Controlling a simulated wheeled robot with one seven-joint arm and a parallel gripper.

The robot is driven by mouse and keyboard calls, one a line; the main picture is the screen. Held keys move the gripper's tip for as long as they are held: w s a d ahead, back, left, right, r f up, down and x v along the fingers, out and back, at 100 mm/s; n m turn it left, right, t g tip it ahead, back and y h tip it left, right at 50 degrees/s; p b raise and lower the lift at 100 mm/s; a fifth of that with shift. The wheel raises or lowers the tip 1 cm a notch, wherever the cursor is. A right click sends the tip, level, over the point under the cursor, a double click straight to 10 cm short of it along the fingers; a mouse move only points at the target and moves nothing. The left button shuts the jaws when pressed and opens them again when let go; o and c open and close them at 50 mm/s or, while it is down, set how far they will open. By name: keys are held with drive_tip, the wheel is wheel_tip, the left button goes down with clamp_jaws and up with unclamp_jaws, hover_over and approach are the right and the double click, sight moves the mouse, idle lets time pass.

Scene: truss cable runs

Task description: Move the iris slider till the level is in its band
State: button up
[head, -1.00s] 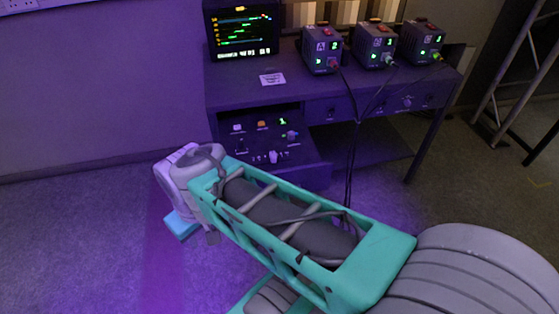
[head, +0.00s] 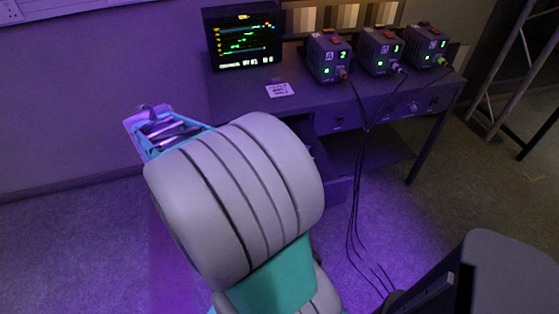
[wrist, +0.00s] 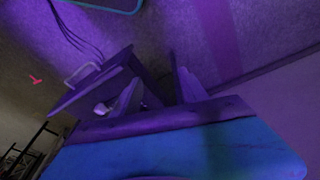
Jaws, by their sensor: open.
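The iris slider is not visible; in the head view my arm covers most of the control panel that pulls out below the desk top, leaving only part of its right side (head: 337,190). The monitor (head: 243,38) on the desk shows coloured level traces, too small to read against a band. My gripper (wrist: 159,78) shows in the wrist view as two grey fingers standing apart, with nothing seen between them. In the head view its fingers cannot be made out. It does not visibly touch the slider.
The desk (head: 290,110) carries three boxes with green readouts (head: 328,57) and a white card (head: 279,90). Black cables (head: 357,160) hang in front of it to the floor. Open floor (head: 75,250) lies at left. A metal truss (head: 500,80) stands at right.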

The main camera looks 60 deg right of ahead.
drive_tip(key=s+d+f+m+g+p, duration=0.1)
drive_tip(key=s+d+m, duration=0.35)
drive_tip(key=d, duration=0.25)
drive_tip(key=s+d+f+m+g, duration=0.1)
drive_tip(key=s+d+m+g, duration=0.1)
drive_tip(key=s+d+m, duration=0.45)
drive_tip(key=s+d+f+m+g+p, duration=0.1)
drive_tip(key=s+d+m, duration=0.15)
drive_tip(key=d, duration=0.55)
drive_tip(key=shift+m+h, duration=0.35)
drive_tip(key=shift+h, duration=0.05)
drive_tip(key=x, duration=0.4)
drive_tip(key=w+x, duration=0.1)
drive_tip(key=x, duration=0.1)
drive_tip(key=shift+s+d+f, duration=0.1)
drive_tip(key=shift+d+f, duration=0.15)
drive_tip(key=shift+f, duration=0.25)
drive_tip(key=shift+d+f, duration=0.1)
drive_tip(key=shift+f, duration=0.2)
clamp_jaws()
